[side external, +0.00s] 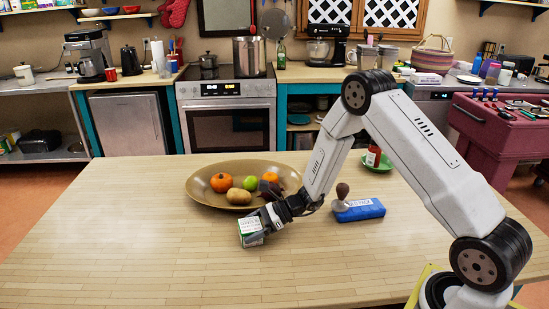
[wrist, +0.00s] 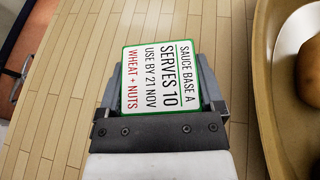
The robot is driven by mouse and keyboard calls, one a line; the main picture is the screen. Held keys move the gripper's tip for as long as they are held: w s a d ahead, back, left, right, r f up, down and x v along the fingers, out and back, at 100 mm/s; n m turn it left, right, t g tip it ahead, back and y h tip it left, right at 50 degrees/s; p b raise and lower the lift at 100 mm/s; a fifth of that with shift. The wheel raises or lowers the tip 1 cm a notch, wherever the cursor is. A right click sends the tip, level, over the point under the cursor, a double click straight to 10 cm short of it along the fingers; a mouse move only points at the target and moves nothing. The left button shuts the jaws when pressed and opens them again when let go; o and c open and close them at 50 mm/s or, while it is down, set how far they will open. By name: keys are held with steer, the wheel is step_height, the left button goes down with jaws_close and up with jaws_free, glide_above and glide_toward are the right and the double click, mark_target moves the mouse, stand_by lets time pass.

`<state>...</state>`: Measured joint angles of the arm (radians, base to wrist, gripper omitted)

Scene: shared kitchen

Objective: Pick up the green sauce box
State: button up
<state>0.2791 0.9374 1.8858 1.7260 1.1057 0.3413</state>
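Whether the box touches the table is hard to tell.
A wide tan bowl (side external: 203,192) with fruit and vegetables stands just behind the box; its rim (wrist: 262,75) is close on the right in the wrist view. A blue pack (side external: 362,210) with a dark-handled tool lies to the right. The table's left side is clear.

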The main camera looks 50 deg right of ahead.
steer(key=c, duration=0.6)
steer(key=shift+r, duration=0.1)
steer(key=shift+r, duration=1)
steer(key=s+r, duration=1)
steer(key=s, duration=0.4)
steer(key=shift+d+r, duration=0.3)
steer(key=shift+r, duration=0.1)
